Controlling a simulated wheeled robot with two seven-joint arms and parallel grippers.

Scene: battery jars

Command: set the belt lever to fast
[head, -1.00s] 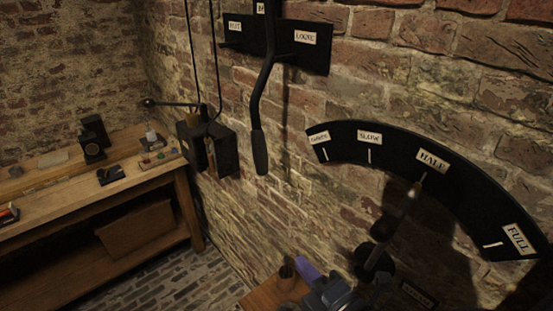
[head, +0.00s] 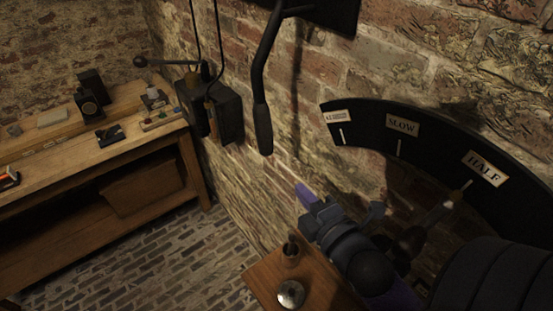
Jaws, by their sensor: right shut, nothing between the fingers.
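The belt lever (head: 260,75) is a dark bent bar hanging on the brick wall, its black grip (head: 263,130) at the lower end. Its black label plate (head: 335,14) is mostly cut off by the top edge, so its labels do not show. My right gripper (head: 305,194), with purple fingers, is shut and empty. In the picture it is below and a little right of the grip, apart from it. My left gripper is not in view.
A curved black scale (head: 365,125) with SLOW and HALF labels is on the wall at right; its lever's tip is by HALF. A small wooden stand (head: 262,280) is below my right gripper. A dark wall box (head: 228,112) and a workbench (head: 60,150) are left.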

